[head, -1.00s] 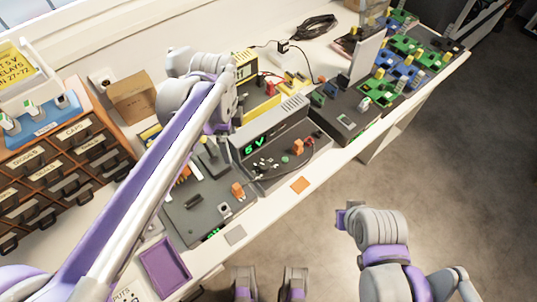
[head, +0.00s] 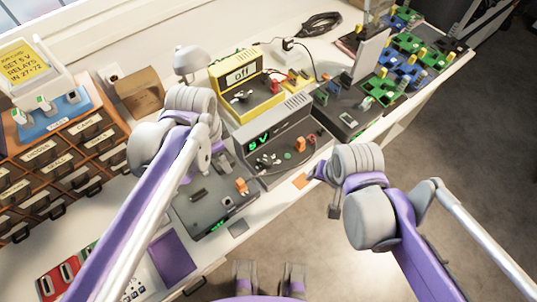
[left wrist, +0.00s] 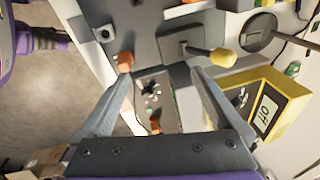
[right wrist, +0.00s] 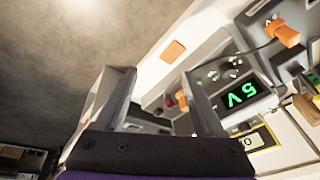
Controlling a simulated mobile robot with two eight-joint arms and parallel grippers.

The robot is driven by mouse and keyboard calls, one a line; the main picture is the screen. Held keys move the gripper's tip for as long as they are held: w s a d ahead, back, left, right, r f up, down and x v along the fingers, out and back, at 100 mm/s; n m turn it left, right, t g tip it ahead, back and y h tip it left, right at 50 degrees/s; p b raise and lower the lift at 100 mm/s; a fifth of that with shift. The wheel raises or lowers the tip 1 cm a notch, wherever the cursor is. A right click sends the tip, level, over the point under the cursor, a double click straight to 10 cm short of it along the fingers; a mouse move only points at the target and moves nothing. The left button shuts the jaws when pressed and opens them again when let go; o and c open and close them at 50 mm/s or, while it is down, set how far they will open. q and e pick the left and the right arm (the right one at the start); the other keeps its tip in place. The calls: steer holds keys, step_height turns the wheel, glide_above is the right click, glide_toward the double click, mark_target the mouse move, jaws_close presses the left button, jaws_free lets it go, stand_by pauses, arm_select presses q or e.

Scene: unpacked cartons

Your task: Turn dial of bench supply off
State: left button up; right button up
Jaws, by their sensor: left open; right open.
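The bench supply is a grey box (head: 280,133) with a green lit display (head: 259,143), which reads 5 V in the right wrist view (right wrist: 235,96). Its sloped front carries a dial with pale marks around it (head: 268,161), a green button and an orange part. My right gripper (right wrist: 160,74) is open and empty, off the bench's front edge, apart from the supply. My left gripper (left wrist: 162,78) is open over the bench. A panel with a marked dial (left wrist: 151,88) shows between its fingers, not visibly touched. In the head view my left arm hides its fingers.
A yellow meter (head: 240,80) reading off stands behind the supply. A dark grey device (head: 212,200) with an orange part is at its left. A purple tray (head: 172,257) lies at the front. Wooden drawers (head: 60,160) stand left. Floor is clear at right.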

steer(key=w+a+r+m+g+p, duration=0.1)
steer(key=w+a+r+m+p, duration=0.15)
steer(key=w+a, duration=0.3)
steer(key=m+g+p, duration=0.1)
steer(key=m+g, duration=0.1)
glide_toward(268, 161)
arm_select(q)
steer(key=s+a+f+n+t, duration=0.2)
steer(key=s+a+n+t, duration=0.1)
steer(key=s+n, duration=0.5)
steer(key=n, duration=0.3)
steer(key=shift+s+a+n+b, duration=0.3)
steer(key=shift+a+b, duration=0.05)
arm_select(e)
steer(key=f, duration=0.8)
steer(key=shift+w+a+f, duration=0.1)
steer(key=shift+a+f, duration=0.1)
steer(key=shift+f, duration=0.15)
jaws_close()
